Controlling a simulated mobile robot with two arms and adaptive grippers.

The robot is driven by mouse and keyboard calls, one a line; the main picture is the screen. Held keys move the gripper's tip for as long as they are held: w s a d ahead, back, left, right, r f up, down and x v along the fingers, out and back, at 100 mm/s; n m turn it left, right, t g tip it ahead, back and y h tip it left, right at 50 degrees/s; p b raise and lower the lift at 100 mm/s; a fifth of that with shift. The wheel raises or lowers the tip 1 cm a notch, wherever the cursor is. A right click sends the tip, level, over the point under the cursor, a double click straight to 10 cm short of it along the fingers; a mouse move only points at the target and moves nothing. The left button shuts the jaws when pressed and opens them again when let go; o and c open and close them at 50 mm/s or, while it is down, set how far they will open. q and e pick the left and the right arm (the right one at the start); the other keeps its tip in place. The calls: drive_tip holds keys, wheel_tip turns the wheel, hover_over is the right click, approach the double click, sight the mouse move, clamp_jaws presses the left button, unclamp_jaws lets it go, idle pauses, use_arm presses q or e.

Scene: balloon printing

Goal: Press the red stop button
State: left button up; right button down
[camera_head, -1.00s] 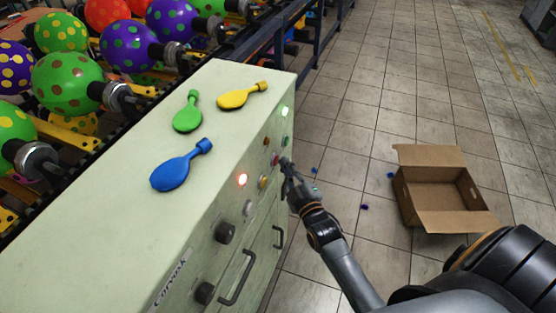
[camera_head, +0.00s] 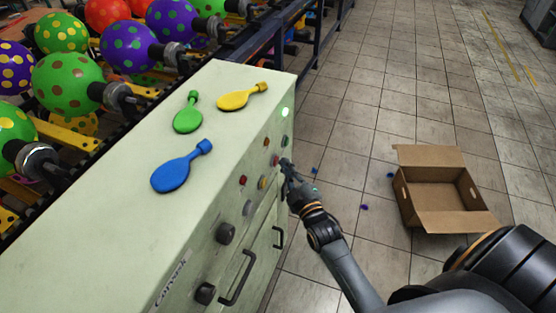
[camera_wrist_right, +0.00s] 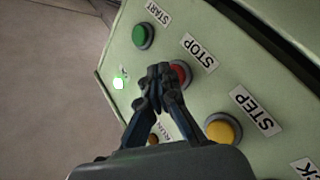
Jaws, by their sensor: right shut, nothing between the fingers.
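The red stop button (camera_wrist_right: 181,74) sits on the cabinet's control face beside a STOP label (camera_wrist_right: 199,53). It also shows in the head view (camera_head: 276,160). My right gripper (camera_wrist_right: 160,70) is shut and empty, its fingertips at the button and covering part of it in the wrist view. In the head view the right gripper (camera_head: 286,165) is right at the panel beside the button. I cannot tell whether the fingertips touch or press it. My left gripper is not in view.
A green START button (camera_wrist_right: 143,36), a yellow STEP button (camera_wrist_right: 222,130) and a lit lamp (camera_wrist_right: 120,83) surround the stop button. Flat balloons lie on the cabinet top (camera_head: 110,215). An open cardboard box (camera_head: 445,222) stands on the floor, right. Printed balloons (camera_head: 68,82) fill the machine, left.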

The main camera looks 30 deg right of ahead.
drive_tip(key=shift+s+d, duration=0.4)
drive_tip(key=shift+s, duration=0.1)
drive_tip(key=shift+s+d+p, duration=1.05)
drive_tip(key=shift+s+d, duration=0.9)
drive_tip(key=shift+s, duration=0.3)
